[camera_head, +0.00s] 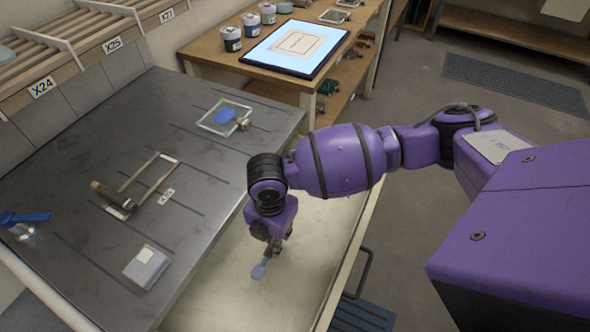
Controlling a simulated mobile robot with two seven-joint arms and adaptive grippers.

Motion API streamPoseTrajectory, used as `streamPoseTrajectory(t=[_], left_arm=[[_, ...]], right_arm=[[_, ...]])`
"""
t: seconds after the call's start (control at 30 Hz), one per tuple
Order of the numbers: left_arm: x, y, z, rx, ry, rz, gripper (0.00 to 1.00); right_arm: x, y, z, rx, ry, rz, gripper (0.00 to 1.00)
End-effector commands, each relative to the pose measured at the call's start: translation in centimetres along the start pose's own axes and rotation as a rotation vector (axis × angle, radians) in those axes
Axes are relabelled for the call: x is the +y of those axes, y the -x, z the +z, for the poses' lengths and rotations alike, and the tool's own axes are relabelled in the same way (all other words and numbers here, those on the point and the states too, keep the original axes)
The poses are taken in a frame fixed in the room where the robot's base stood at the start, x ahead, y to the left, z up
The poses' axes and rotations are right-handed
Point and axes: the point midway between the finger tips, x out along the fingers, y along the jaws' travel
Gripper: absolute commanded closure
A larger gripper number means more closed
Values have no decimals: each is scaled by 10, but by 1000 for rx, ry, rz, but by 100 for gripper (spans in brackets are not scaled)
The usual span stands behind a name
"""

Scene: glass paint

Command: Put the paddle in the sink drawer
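A small blue paddle (259,269) is over the pale interior of the open sink drawer (215,295). My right gripper (272,251) points down above the drawer. Its fingers appear shut on the paddle's upper end, and the paddle hangs tilted down to the left. I cannot tell whether the paddle's lower end touches the drawer bottom. My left gripper is not in view.
A wooden table (213,52) with cans stands behind. The drawer interior around the paddle is clear.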

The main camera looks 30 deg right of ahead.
Motion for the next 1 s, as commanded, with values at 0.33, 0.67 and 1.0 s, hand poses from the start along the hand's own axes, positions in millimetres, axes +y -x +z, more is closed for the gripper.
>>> streamPoseTrajectory(t=[0.33,0.67,1.0], left_arm=[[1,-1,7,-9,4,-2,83],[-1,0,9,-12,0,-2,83],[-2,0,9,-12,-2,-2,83]], right_arm=[[3,-33,4,-3,1,4,100],[3,-36,4,-4,1,4,77],[3,-36,4,-4,1,4,64]])
